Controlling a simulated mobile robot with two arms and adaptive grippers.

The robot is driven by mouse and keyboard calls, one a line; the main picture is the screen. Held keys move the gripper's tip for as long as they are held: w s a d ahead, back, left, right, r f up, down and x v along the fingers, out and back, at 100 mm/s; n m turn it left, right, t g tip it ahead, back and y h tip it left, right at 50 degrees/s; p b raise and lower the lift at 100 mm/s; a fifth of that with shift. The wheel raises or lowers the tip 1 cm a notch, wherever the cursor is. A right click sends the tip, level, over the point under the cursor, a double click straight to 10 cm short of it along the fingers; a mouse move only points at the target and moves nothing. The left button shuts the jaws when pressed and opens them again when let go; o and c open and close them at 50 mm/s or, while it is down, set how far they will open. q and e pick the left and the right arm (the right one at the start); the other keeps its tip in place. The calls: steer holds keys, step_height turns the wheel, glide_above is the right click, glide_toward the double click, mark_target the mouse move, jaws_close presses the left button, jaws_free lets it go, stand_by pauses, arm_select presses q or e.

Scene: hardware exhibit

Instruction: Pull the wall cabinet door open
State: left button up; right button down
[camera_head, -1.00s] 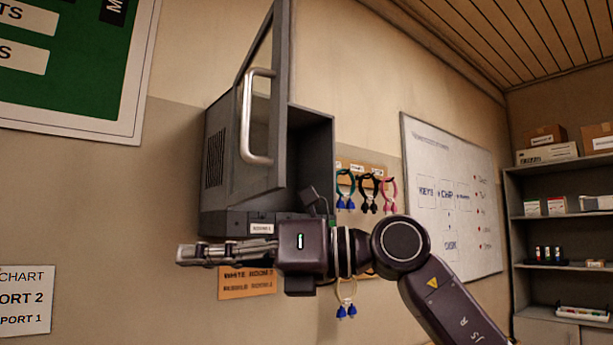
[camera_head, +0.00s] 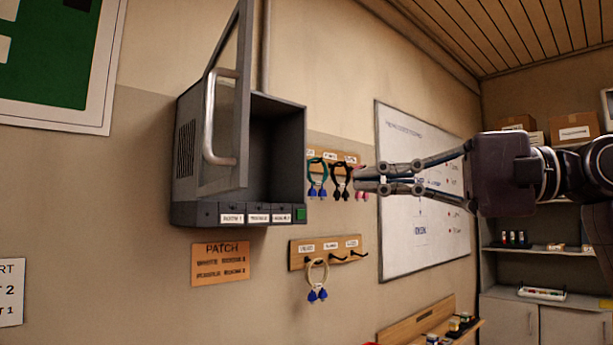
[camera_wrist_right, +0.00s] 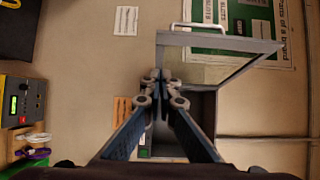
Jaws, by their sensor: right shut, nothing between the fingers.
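The grey wall cabinet (camera_head: 186,150) hangs on the beige wall, left of centre in the head view. Its framed door (camera_head: 245,70) stands swung out from the body, and the dark interior shows. The silver bar handle (camera_head: 210,122) is on the door, with nothing on it. My right gripper (camera_head: 357,180) points left, to the right of the cabinet and apart from door and handle. Its fingers are shut and empty. In the right wrist view, the fingertips (camera_wrist_right: 160,75) overlap the cabinet region, and the handle (camera_wrist_right: 200,27) shows beyond them. My left gripper is not in view.
A peg board (camera_head: 347,157) with coloured cable loops and a second peg board (camera_head: 297,253) are on the wall right of the cabinet. A whiteboard (camera_head: 398,245) and shelves (camera_head: 510,247) lie behind my right arm. A wooden ledge (camera_head: 400,335) juts out at the bottom.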

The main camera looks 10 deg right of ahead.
steer(key=s+a+p+x, duration=0.1)
steer(key=p+x, duration=0.3)
steer(key=x, duration=0.8)
steer(key=shift+s+a, duration=0.35)
steer(key=shift+s, duration=0.35)
steer(key=shift+w, duration=0.1)
